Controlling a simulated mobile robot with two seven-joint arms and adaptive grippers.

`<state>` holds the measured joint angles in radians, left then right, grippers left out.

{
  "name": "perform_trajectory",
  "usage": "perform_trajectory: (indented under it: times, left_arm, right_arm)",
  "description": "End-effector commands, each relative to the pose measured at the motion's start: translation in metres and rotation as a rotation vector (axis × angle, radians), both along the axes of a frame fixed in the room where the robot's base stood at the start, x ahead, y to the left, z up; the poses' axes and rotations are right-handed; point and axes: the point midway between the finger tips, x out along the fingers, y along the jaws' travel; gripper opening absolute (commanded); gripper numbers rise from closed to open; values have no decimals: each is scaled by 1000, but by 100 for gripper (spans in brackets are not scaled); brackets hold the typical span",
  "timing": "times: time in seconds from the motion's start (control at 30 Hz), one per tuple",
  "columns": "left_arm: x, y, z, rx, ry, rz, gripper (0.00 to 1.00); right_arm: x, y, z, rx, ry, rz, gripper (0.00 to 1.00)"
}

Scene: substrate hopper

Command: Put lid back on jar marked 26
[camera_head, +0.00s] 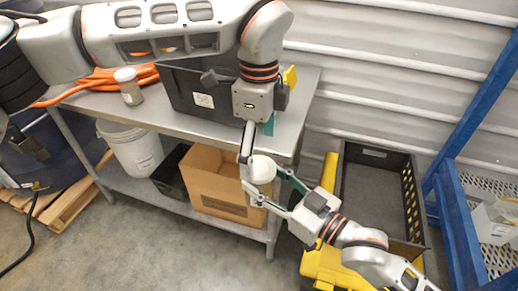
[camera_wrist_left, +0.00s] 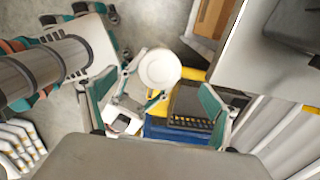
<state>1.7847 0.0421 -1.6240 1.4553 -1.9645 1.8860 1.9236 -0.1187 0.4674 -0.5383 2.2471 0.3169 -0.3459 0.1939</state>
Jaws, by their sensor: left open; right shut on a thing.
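A white round lid (camera_head: 262,169) is between my two grippers, in front of the metal table. It shows from above as a pale disc in the left wrist view (camera_wrist_left: 160,68). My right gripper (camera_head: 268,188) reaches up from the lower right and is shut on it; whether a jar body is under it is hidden. My left gripper (camera_head: 249,160) points down just beside the lid; its fingers are spread apart and empty in the left wrist view (camera_wrist_left: 155,108). A jar (camera_head: 129,88) with a white top stands upright on the table at the left. No number 26 is readable.
The metal table (camera_head: 180,122) carries a dark bin (camera_head: 195,98) and an orange cable (camera_head: 100,78). A cardboard box (camera_head: 215,185) and a white bucket (camera_head: 133,150) are below. A dark crate (camera_head: 375,195) and a blue rack (camera_head: 460,215) are at the right.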

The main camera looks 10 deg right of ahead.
Motion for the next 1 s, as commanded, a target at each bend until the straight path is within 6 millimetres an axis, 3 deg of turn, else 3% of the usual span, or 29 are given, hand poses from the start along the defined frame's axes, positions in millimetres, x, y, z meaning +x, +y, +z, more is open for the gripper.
perform_trajectory:
  times: [0.3, 0.43, 0.8, 1.0]
  left_arm:
    - [0, 0, 1, 0, 0, 0, 89]
    - [1, 0, 10, 0, -2, 0, 89]
    - [1, -1, 80, 0, -5, 2, 89]
    - [0, -1, 109, 1, -3, 0, 89]
  right_arm:
    - [0, 0, 2, 3, -3, 0, 0]
    - [0, 0, 2, 3, -3, 0, 0]
    - [0, 0, 2, 3, -3, 0, 0]
    - [0, 0, 2, 3, -3, 0, 0]
